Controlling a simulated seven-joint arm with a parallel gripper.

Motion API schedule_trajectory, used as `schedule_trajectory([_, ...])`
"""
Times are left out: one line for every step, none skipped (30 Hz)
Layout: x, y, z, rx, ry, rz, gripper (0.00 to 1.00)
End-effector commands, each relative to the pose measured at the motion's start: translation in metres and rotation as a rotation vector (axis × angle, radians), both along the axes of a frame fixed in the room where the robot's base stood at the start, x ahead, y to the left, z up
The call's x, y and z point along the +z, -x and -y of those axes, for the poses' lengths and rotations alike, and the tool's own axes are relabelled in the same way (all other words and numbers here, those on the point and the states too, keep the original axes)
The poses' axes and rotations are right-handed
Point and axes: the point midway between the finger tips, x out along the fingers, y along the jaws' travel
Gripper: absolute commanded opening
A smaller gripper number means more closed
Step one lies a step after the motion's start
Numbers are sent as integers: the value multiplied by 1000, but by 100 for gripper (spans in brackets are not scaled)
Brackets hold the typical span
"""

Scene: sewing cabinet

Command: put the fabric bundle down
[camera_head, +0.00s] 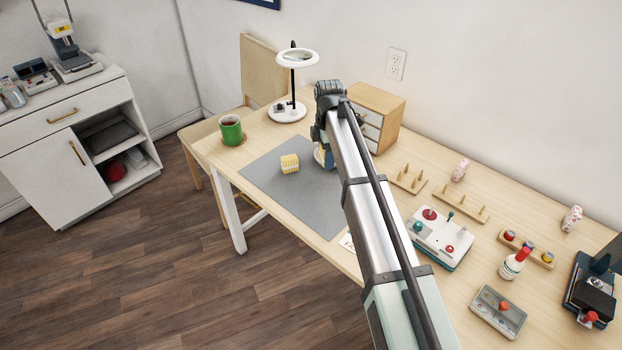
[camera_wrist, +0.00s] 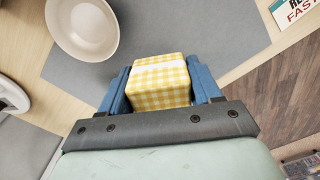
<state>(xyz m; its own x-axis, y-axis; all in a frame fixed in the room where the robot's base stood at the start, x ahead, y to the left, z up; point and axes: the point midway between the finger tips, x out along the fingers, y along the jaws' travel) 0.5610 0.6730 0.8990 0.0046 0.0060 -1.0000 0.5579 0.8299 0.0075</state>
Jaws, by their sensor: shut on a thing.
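My gripper (camera_wrist: 161,88) is shut on a yellow-and-white checked fabric bundle (camera_wrist: 160,82) with a white band. A blue finger presses each side of it. The grey mat (camera_wrist: 215,35) shows beyond the bundle; I cannot tell whether the bundle touches it. In the head view my gripper (camera_head: 328,155) is over the mat's (camera_head: 262,178) right part, and my arm mostly hides it and what it holds. A similar yellow bundle (camera_head: 290,163) sits on the mat to the left, apart from my gripper.
A white bowl (camera_wrist: 82,25) is close to the held bundle. A green mug (camera_head: 231,130), a magnifier lamp (camera_head: 290,108) and a small drawer chest (camera_head: 378,112) stand around the mat. Spool racks and small devices crowd the right. The mat's front left is clear.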

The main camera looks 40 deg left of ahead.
Motion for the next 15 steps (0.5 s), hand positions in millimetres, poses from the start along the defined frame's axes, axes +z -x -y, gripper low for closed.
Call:
schedule_trajectory([0,12,-5,34,0,0,35])
schedule_trajectory([0,18,-7,60,0,0,35])
schedule_trajectory([0,23,-6,98,1,0,35])
schedule_trajectory([0,23,-4,122,1,0,35])
schedule_trajectory([0,23,-3,146,2,0,35])
schedule_trajectory([0,24,-1,180,2,0,35])
schedule_trajectory([0,24,0,207,3,0,35])
schedule_trajectory([0,25,1,234,3,-1,35])
schedule_trajectory([-1,26,2,271,3,-1,35])
schedule_trajectory([-1,26,2,299,4,-1,35])
schedule_trajectory([-1,26,3,328,4,-1,35])
schedule_trajectory([-1,26,3,367,5,-1,35])
schedule_trajectory([-1,26,3,395,5,-2,35])
schedule_trajectory([-1,26,3,422,6,-2,35])
schedule_trajectory([-1,26,3,457,6,-2,35])
